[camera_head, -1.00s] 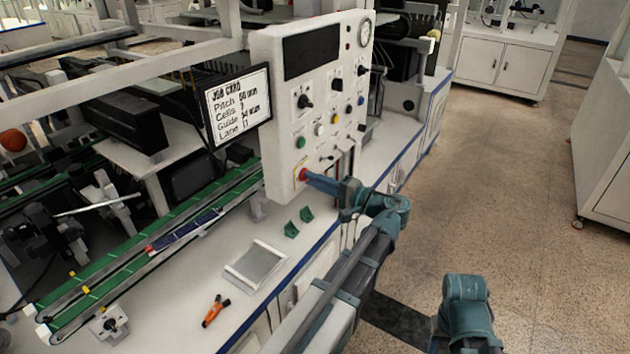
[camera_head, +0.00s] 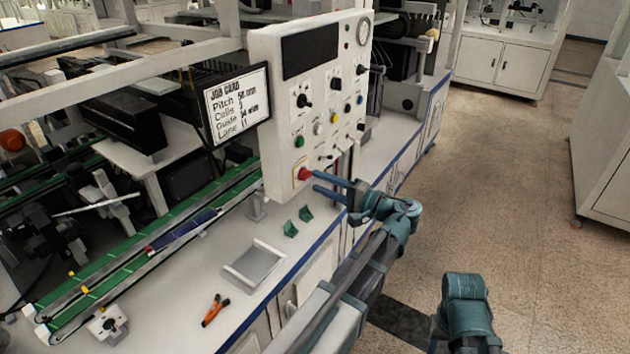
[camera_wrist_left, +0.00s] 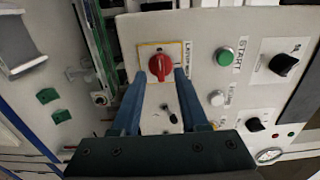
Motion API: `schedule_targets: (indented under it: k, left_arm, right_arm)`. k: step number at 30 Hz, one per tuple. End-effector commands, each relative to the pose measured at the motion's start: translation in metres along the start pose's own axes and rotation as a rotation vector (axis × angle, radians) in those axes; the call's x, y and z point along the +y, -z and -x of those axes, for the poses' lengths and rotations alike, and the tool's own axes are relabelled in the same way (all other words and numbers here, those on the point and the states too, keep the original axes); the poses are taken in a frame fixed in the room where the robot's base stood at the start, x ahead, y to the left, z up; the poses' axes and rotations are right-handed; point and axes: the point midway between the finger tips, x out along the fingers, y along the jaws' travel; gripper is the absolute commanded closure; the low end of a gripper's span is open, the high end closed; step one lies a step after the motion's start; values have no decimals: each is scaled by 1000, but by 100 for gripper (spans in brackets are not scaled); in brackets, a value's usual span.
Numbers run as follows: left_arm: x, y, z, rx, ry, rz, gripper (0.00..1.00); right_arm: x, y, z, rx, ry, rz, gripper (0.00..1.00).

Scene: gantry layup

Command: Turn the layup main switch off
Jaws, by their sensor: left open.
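The main switch is a red rotary knob (camera_head: 303,174) on a yellow-edged plate at the lower left of the white control panel (camera_head: 284,110). In the left wrist view the red knob (camera_wrist_left: 160,66) is ahead of the fingertips, in line with the gap between them. My left gripper (camera_head: 316,181) is open and empty, with its blue fingers pointing at the knob from the right, a small gap away. The wrist view also shows the open left gripper (camera_wrist_left: 159,73). The label beside the knob is only partly readable. My right gripper is out of view.
The panel also carries a green button (camera_head: 299,142), a white button and black knobs close by. A job card screen (camera_head: 238,104) stands left of the panel. Below lie a grey tray (camera_head: 254,263), green brackets (camera_head: 291,229) and orange-handled pliers (camera_head: 215,309). Open floor lies right.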

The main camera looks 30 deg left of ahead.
Motion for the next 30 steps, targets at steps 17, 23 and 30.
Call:
schedule_targets:
  k: [17,23,30]
  left_arm:
    - [0,0,104,1,-1,0,56]
    - [0,0,112,0,-1,0,56]
    - [0,0,112,0,-1,0,56]
  right_arm:
    - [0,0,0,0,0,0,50]
    - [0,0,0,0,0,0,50]
    - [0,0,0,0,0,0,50]
